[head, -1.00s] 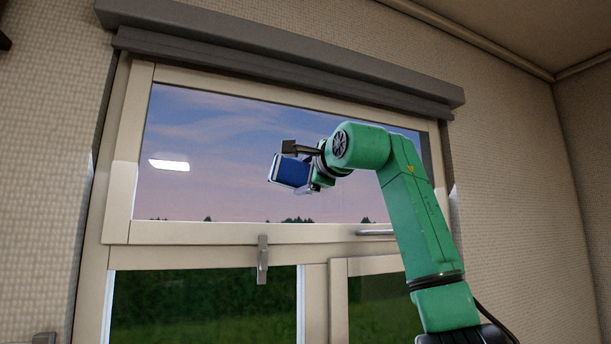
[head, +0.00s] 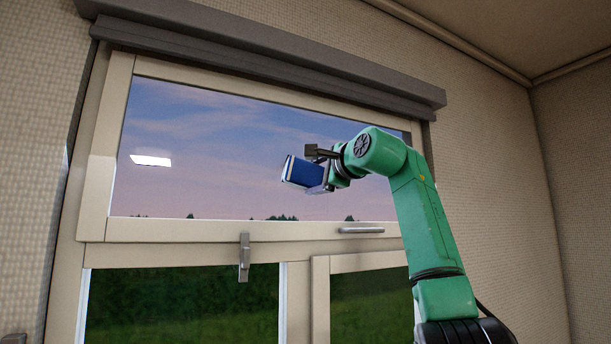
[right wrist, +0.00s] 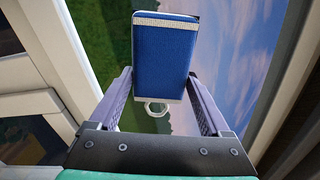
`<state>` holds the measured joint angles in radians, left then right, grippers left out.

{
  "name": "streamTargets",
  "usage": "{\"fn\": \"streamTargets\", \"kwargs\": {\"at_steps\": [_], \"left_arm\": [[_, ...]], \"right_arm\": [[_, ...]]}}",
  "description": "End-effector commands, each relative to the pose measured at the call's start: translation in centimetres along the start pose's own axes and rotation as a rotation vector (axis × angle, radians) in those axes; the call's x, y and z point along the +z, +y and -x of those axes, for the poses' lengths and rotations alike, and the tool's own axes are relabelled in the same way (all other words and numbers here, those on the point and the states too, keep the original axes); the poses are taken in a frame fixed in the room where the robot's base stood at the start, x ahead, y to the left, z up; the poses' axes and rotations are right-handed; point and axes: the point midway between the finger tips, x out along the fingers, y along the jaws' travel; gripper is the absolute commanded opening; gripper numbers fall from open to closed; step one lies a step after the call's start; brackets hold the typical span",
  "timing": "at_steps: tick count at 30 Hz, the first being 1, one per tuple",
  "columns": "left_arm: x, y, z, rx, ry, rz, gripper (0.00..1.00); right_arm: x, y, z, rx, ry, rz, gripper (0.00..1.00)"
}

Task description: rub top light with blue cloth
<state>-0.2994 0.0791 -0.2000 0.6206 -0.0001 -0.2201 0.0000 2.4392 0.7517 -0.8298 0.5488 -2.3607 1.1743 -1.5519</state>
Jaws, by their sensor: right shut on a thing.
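The top light (head: 215,150) is the wide upper window pane in a cream frame in the head view, with sky and treetops behind its glass. The blue cloth (head: 303,172) is a blue pad with pale edges in front of the right half of this pane. My right gripper (head: 317,169) is shut on the cloth. In the right wrist view the cloth (right wrist: 163,60) sits at the fingertips, between the two fingers. I cannot tell whether it touches the glass. My left gripper is not in view.
A grey blind box (head: 270,65) runs above the pane. A metal handle (head: 361,230) is on the pane's lower frame, and a latch (head: 244,257) hangs left of it. Lower panes (head: 180,310) are beneath. A pale light patch (head: 151,160) shows on the glass at left.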

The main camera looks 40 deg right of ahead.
Motion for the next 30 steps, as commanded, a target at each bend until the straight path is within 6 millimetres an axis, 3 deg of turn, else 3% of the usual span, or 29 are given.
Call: {"fn": "streamTargets", "kwargs": {"at_steps": [17,23,30], "left_arm": [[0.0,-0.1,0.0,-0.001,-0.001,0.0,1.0],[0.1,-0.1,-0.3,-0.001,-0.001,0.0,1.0],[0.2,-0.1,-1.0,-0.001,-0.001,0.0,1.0]], "right_arm": [[-4.1,-0.9,-0.3,0.0,0.0,-0.001,0.27],[-3.6,-0.7,-0.5,0.0,0.001,0.002,0.27],[-1.0,-0.1,-0.4,-0.001,0.0,0.003,0.27]]}}
